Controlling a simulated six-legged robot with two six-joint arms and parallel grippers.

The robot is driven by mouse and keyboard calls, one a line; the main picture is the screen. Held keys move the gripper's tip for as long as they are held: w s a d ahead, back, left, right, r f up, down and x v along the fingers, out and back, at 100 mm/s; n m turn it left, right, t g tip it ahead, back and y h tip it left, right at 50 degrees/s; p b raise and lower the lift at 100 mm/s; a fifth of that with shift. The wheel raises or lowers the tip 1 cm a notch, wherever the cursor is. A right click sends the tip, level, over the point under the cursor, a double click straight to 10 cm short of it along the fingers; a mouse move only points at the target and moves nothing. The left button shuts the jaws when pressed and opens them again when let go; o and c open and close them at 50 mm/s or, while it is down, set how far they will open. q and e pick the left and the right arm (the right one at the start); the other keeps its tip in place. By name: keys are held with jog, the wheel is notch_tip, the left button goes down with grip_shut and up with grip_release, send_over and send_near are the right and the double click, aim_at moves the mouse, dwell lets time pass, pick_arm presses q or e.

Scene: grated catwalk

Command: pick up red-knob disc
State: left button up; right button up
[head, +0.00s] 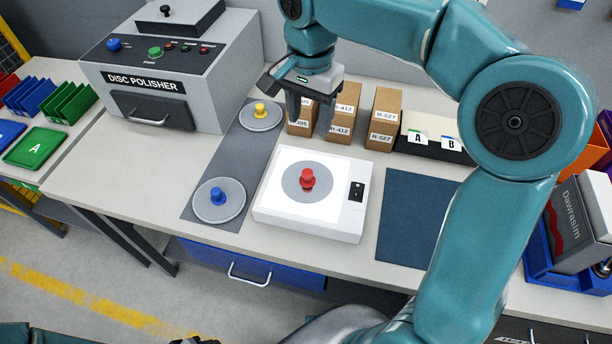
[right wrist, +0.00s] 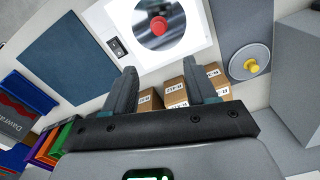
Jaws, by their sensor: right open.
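The red-knob disc (head: 296,190), a grey disc with an upright red knob, lies on the lit white top of a box (head: 330,228) with a black switch. In the right wrist view the disc (right wrist: 148,37) shows at the top, beyond my fingertips. My right gripper (head: 310,126) is open and empty, pointing down behind the lit box, in front of the cartons; its fingers also show in the right wrist view (right wrist: 158,82). At the bottom edge of the head view, a dark part of my left gripper (head: 195,340) just shows; its jaws are not clear.
A yellow-knob disc (head: 249,116) and a blue-knob disc (head: 208,207) lie on a grey mat (head: 228,167). Cartons (head: 384,118) and a card box (head: 445,149) stand behind the lit box. The disc polisher (head: 215,84) is at left; a bare dark mat (head: 412,205) lies right.

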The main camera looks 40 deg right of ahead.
send_over(308, 171)
notch_tip(308, 171, down, 9)
jog(key=shift+s+d+f, duration=0.1)
jog(key=shift+d+f, duration=0.05)
jog(key=f, duration=0.6)
jog(key=shift+a, duration=0.25)
jog(key=shift+f, duration=0.25)
grip_shut()
